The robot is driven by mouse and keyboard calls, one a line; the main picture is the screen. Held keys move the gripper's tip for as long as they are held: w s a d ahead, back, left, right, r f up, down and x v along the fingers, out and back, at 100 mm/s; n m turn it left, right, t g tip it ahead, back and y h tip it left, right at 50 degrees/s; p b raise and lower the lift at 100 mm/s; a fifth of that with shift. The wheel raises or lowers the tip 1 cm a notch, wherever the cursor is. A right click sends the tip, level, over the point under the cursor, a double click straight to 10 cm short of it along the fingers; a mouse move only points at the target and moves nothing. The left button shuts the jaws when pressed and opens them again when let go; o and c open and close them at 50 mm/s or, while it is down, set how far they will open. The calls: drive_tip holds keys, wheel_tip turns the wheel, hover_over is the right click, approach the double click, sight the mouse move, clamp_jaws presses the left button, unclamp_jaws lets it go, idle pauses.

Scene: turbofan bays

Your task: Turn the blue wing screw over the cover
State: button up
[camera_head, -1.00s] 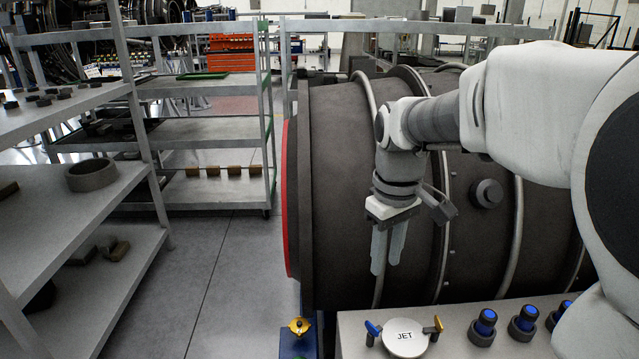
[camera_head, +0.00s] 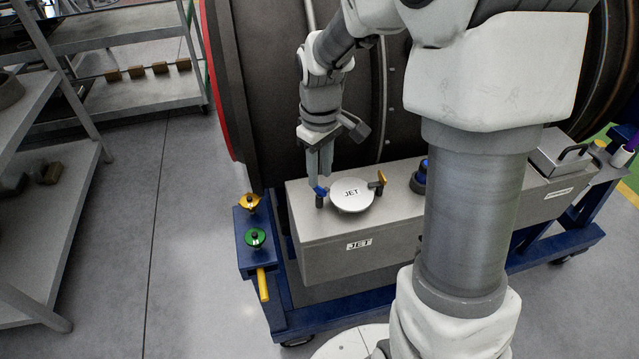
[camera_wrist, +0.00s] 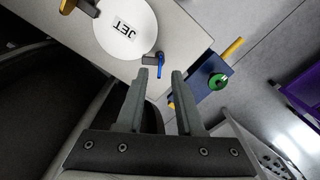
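The round white cover (camera_head: 352,195) marked JET lies on top of the grey box; it also shows in the wrist view (camera_wrist: 120,25). The blue wing screw (camera_head: 320,191) stands at the cover's left edge, and it shows in the wrist view (camera_wrist: 162,70) with its wing pointing towards my fingers. A yellow wing screw (camera_head: 377,182) is at the cover's opposite edge. My gripper (camera_head: 320,182) points down just over the blue screw. In the wrist view my gripper (camera_wrist: 160,74) is open, with the blue wing in the gap at its fingertips. Contact cannot be told.
The grey box (camera_head: 400,228) sits on a blue cart frame (camera_head: 300,320) beside the large dark engine casing (camera_head: 265,110). A blue stand (camera_head: 244,262) at the box's left end carries a yellow knob (camera_head: 250,200) and a green knob (camera_head: 255,237). Shelves stand at left; the floor between is clear.

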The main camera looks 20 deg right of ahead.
sight(320, 188)
drive_tip(key=shift+f, duration=1.9)
clamp_jaws()
